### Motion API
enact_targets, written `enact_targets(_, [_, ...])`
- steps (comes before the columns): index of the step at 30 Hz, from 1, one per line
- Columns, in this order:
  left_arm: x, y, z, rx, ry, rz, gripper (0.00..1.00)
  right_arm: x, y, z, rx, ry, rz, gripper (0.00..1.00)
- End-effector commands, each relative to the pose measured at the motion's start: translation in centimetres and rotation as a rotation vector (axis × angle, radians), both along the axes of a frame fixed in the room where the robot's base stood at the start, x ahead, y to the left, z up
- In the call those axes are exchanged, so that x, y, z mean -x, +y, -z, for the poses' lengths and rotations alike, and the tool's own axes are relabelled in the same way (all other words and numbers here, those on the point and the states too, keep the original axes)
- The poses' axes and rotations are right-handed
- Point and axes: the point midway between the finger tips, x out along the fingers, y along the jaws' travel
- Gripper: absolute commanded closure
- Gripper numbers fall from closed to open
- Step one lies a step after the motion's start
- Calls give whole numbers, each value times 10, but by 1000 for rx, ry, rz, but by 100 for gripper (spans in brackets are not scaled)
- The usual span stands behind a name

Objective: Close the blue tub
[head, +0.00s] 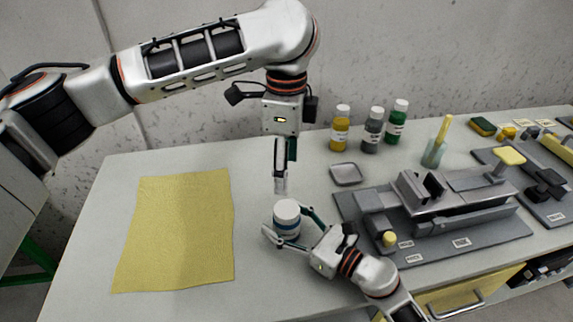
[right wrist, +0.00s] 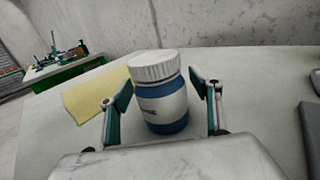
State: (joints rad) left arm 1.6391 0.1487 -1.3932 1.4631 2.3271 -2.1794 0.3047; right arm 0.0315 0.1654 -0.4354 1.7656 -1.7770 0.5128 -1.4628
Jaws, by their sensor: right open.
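The blue tub (head: 287,220) stands upright on the table, with a white lid on top and a blue band with a pale label. In the right wrist view the tub (right wrist: 165,108) sits between the fingers, its ribbed white lid (right wrist: 154,66) resting on its mouth; I cannot tell how tight it is. My right gripper (head: 289,224) is open around the tub, low at the table, with gaps beside the tub in the wrist view. My left gripper (head: 281,182) points straight down just above the lid. Its fingers are seen edge-on, so its opening is unclear.
A yellow cloth (head: 180,230) lies at left. A small grey tray (head: 346,174) and several bottles (head: 372,128) stand behind. A grey fixture (head: 440,205) on a dark base fills the right. The table between cloth and tub is clear.

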Motion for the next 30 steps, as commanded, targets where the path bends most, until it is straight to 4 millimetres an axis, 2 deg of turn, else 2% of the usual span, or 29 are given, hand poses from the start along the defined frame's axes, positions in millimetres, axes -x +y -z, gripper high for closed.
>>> enact_targets(5, [0,0,0,0,0,0,39,7,-10,1,3,1,1,37])
enact_targets(15, [0,0,0,0,0,0,39,49,-61,2,2,3,1,37])
enact_targets(21, [0,0,0,0,0,0,39,68,-84,1,2,1,1,37])
enact_targets(30, [0,0,0,0,0,0,39,76,-94,0,0,0,0,37])
